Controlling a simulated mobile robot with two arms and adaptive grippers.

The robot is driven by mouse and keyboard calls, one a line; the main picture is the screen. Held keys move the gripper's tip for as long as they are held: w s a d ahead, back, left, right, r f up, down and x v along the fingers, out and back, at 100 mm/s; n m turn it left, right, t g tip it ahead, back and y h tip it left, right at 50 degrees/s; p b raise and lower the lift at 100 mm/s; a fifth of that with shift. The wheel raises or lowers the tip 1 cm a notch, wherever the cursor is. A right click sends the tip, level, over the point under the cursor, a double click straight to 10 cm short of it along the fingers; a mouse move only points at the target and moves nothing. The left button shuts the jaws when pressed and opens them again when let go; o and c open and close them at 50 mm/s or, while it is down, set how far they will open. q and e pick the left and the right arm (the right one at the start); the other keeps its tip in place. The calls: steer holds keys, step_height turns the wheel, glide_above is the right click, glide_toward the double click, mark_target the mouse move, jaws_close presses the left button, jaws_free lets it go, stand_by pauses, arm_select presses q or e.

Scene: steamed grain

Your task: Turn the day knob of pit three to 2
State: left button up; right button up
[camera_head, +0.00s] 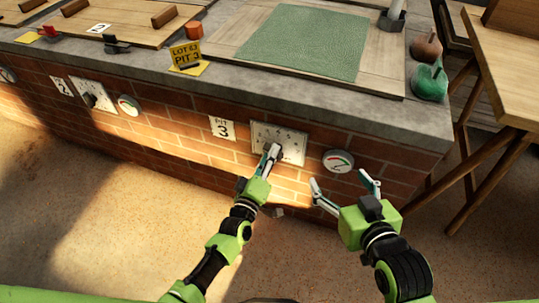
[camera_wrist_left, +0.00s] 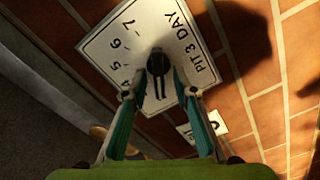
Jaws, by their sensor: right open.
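The pit three day plate (camera_head: 290,142) is a white numbered panel on the brick wall. In the left wrist view the plate (camera_wrist_left: 112,42) reads "PIT 3 DAY" and shows 4, 5, 6 and 7; other numbers are hidden. The dark day knob (camera_wrist_left: 158,62) stands at its middle. My left gripper (camera_head: 272,152) is at the plate. In the wrist view its fingertips (camera_wrist_left: 158,75) close in on both sides of the knob. I cannot tell which number the knob points to. My right gripper (camera_head: 340,180) is open and empty, below the gauge.
A round gauge (camera_head: 338,161) is right of the plate, and a "PIT 3" sign (camera_head: 222,128) is left of it. Above is the stone counter edge (camera_head: 300,105) with a green mat (camera_head: 300,42). A wooden table (camera_head: 510,70) stands at the right.

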arm_select(q)
steer(key=v, duration=1.2)
steer(key=shift+r, duration=0.1)
